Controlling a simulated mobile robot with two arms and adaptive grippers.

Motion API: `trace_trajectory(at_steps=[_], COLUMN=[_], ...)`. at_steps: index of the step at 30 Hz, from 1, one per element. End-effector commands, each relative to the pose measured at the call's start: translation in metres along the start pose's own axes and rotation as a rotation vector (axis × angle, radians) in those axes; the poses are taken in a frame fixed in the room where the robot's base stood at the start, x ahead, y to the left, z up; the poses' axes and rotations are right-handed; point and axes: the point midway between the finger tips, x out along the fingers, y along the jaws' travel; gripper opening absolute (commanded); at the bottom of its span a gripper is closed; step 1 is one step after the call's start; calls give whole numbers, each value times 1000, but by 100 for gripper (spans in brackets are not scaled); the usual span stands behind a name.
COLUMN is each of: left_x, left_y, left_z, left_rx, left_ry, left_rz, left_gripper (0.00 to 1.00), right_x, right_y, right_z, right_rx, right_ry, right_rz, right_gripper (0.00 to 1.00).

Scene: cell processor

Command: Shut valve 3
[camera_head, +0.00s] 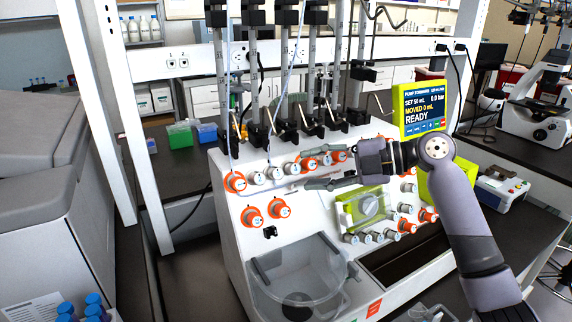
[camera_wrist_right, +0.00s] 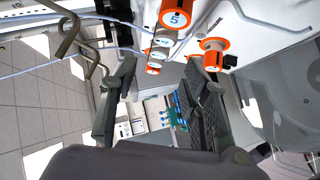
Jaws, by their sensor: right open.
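A row of valve knobs runs along the top of the white machine's sloped front. The numbers are too small to read in the head view, so I cannot confirm which is valve 3. The right wrist view shows an orange knob that seems marked 5 (camera_wrist_right: 176,14), with white knobs (camera_wrist_right: 161,48) beyond it. My right gripper (camera_head: 300,170) is open and empty, fingers spread before this row. My left gripper is not in view.
Two orange knobs (camera_head: 265,214) sit below the row. A clear basin (camera_head: 300,280) is at the machine's lower front. Upright syringe columns (camera_head: 285,80) rise behind the knobs. A yellow-framed display (camera_head: 424,110) reads READY. Thin tubes and a hook (camera_wrist_right: 70,30) show near the right gripper.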

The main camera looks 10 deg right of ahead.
Motion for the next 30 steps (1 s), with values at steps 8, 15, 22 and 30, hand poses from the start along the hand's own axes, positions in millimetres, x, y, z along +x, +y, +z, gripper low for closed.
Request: trace_trajectory(at_steps=[8,15,22,30], left_x=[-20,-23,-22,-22], left_y=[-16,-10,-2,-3], left_z=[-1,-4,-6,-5], left_rx=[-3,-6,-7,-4], left_ry=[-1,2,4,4], left_rz=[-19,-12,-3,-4], left_gripper=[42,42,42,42], right_x=[50,66,66,66], right_y=[2,0,-1,0], right_z=[0,0,1,0], right_rx=[3,1,0,0], right_ry=[1,-1,-2,-1], right_rz=[0,0,0,0], right_gripper=[42,42,42,26])
